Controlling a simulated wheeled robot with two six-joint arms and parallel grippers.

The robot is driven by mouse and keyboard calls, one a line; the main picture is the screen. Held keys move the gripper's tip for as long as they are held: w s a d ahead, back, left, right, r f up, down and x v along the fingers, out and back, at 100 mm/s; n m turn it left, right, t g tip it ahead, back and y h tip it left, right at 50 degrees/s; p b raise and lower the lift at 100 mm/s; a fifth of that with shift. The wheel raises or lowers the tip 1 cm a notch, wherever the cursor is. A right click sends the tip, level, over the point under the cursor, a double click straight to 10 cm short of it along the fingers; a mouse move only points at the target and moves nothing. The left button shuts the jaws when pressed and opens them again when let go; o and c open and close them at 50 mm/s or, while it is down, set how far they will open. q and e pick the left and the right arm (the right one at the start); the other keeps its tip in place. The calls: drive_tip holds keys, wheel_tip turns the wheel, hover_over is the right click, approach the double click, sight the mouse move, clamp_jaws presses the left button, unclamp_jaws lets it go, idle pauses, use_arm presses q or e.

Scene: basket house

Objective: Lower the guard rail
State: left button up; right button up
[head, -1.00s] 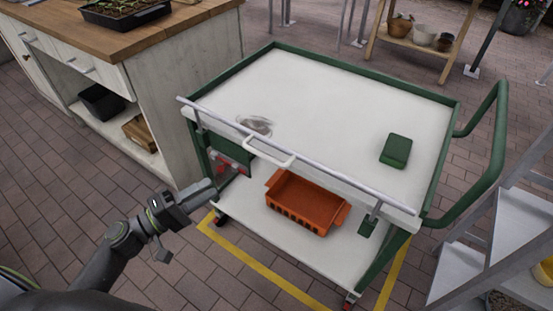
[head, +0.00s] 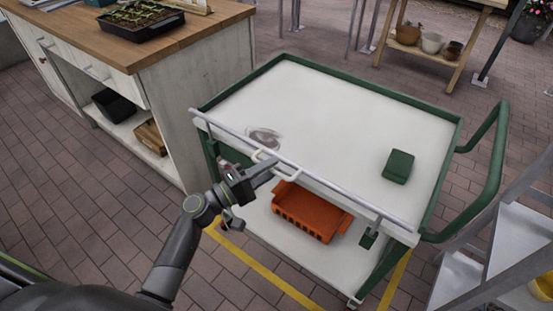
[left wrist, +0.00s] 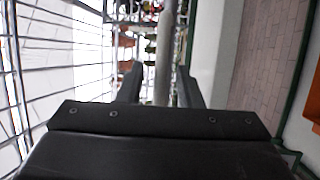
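The guard rail (head: 340,191) is a grey metal bar along the near edge of a white-topped green cart. It stands raised slightly above the tabletop on short end brackets. My left gripper (head: 272,166) is at the rail beside this handle. In the left wrist view its two dark fingers (left wrist: 160,85) are apart, with a grey bar (left wrist: 166,50) between them, seemingly the rail. Whether they touch it is unclear. My right gripper is out of view.
A green box (head: 398,166) lies on the cart top (head: 320,110). An orange crate (head: 310,214) sits on the lower shelf. A wooden-topped workbench (head: 190,40) stands left, and a grey step ladder (head: 490,235) stands close on the right.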

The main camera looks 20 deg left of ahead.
use_arm(q)
drive_tip(key=shift+x, duration=1.2)
drive_tip(key=shift+w, duration=0.1)
drive_tip(key=c, duration=0.6)
clamp_jaws()
drive_tip(key=shift+r, duration=0.1)
